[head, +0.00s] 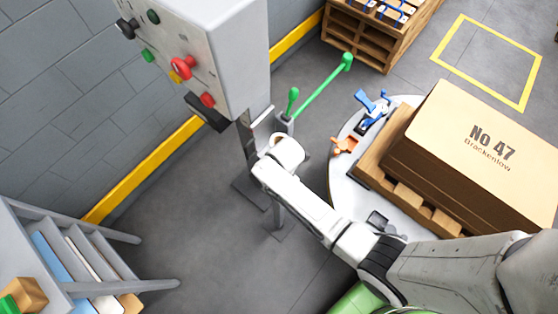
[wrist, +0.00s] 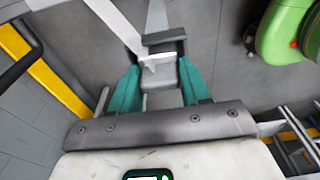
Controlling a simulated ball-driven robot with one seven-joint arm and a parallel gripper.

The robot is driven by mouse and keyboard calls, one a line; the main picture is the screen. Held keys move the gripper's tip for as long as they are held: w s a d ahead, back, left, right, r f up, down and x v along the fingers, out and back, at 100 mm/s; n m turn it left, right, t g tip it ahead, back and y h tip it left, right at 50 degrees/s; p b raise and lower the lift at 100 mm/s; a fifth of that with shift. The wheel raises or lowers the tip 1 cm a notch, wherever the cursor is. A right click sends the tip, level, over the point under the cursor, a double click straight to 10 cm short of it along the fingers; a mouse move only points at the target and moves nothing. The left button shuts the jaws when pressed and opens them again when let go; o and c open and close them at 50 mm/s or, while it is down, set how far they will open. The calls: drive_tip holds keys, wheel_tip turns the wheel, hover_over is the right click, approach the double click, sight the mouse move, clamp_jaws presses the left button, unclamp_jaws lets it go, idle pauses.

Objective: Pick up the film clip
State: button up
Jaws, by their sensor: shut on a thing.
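In the wrist view my gripper (wrist: 160,74) has its teal fingers closed on either side of a grey piece (wrist: 160,100). The piece has a darker grey bar and a pale strip across its far end; I cannot tell for sure that it is the film clip. In the head view my arm reaches left past the round table, and its wrist (head: 287,151) is beside the post below the control box. The fingers and what they hold cannot be made out there. On the table lie a blue clip-like piece (head: 371,106), an orange one (head: 344,146) and a dark one (head: 378,220).
The control box (head: 213,50) stands close to my wrist, with green-knobbed levers (head: 322,91) beside it. The round table's pale rim (head: 343,190) surrounds a pallet with a large stack (head: 478,140). Steps (head: 75,255) stand at lower left. Grey floor lies between.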

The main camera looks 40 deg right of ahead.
drive_tip(key=c, duration=0.5)
drive_tip(key=shift+r, duration=0.15)
